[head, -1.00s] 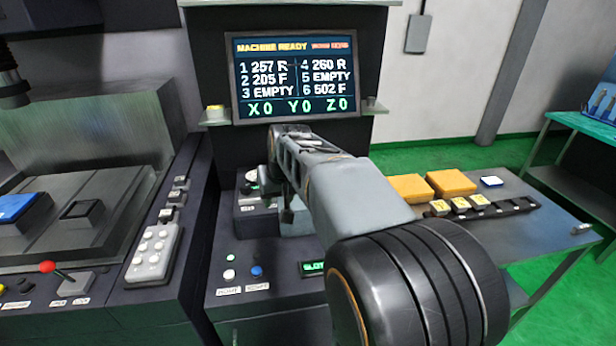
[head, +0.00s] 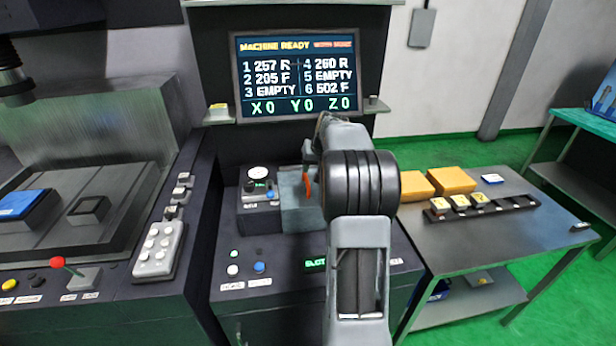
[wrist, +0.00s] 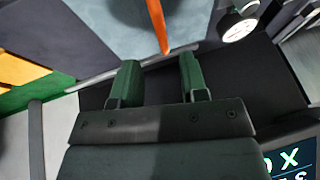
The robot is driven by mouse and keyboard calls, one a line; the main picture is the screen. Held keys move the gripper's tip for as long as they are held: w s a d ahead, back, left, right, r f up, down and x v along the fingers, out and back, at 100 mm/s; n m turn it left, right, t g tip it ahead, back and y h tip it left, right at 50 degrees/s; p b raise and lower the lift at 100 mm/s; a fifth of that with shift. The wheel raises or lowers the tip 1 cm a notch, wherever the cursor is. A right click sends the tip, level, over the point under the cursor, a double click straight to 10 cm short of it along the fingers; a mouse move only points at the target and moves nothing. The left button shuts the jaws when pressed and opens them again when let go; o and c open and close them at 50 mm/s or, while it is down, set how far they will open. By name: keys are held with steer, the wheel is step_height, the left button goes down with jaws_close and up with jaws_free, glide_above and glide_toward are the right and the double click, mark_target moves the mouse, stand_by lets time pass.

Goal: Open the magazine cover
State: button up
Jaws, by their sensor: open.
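The magazine cover appears to be the grey-blue box (head: 296,214) on the console, partly hidden behind my arm in the head view. An orange handle (head: 307,185) stands at it. In the wrist view the orange handle (wrist: 156,22) comes down from the top edge, its lower end in line with the gap between my fingers. My gripper (wrist: 157,75) is open and empty, its two green fingers apart, with the handle just beyond their tips. In the head view my arm hides the fingers.
A gauge box (head: 258,205) stands left of the cover. The screen (head: 297,78) rises behind, reading machine ready. The side table (head: 480,235) at right holds yellow blocks (head: 450,181) and a dark rack (head: 515,203).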

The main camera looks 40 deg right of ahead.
mark_target(307, 180)
steer(key=p+x, duration=0.1)
steer(key=x, duration=0.5)
steer(key=shift+w+f, duration=0.15)
steer(key=shift+f, duration=0.1)
steer(key=shift+c, duration=0.4)
jaws_close()
